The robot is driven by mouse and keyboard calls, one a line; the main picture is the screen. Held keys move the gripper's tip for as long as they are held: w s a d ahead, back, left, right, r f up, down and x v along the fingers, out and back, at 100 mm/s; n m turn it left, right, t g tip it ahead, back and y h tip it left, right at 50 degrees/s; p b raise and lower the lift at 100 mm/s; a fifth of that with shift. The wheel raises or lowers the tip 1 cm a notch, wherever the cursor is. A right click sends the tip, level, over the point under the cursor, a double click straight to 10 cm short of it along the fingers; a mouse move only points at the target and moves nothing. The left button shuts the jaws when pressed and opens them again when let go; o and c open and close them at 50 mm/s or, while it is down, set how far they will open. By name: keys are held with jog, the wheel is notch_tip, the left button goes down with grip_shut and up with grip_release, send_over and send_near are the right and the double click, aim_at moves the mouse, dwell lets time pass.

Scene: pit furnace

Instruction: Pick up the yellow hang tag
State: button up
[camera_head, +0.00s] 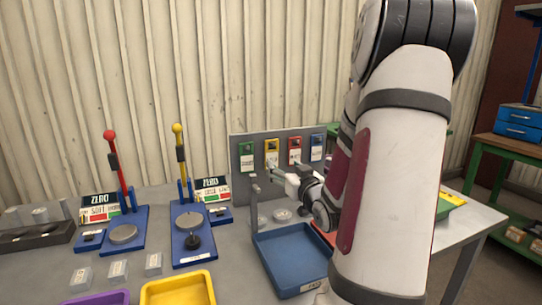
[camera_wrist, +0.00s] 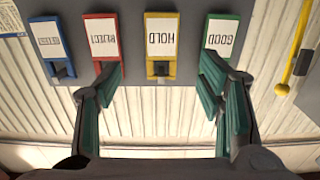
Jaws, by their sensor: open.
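The yellow hang tag (camera_head: 272,147) hangs on the grey board (camera_head: 241,184), between the green tag (camera_head: 247,152) and the red tag (camera_head: 295,144). In the wrist view, which looks upside down, the yellow hang tag (camera_wrist: 161,40) reads HOLD and has a dark hook or clip at its end. My gripper (camera_head: 286,172) is in front of the board. In the wrist view, my gripper (camera_wrist: 158,84) is open and empty. Its fingers are spread to either side of the yellow tag, one overlapping the red tag and one the green. Whether they touch the tags, I cannot tell.
A blue tag (camera_head: 317,146) hangs at the board's right. A blue tray (camera_head: 290,262) lies below my gripper. Two lever presses, red-knobbed (camera_head: 118,165) and yellow-knobbed (camera_head: 180,160), stand to the left. A yellow bin (camera_head: 180,289) is at the front.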

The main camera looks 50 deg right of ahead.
aim_at(272, 156)
jog(key=x, duration=0.8)
jog(key=shift+w+b, duration=0.1)
jog(key=shift+b, duration=0.3)
jog(key=shift+c, duration=0.6)
jog(key=c, duration=0.9)
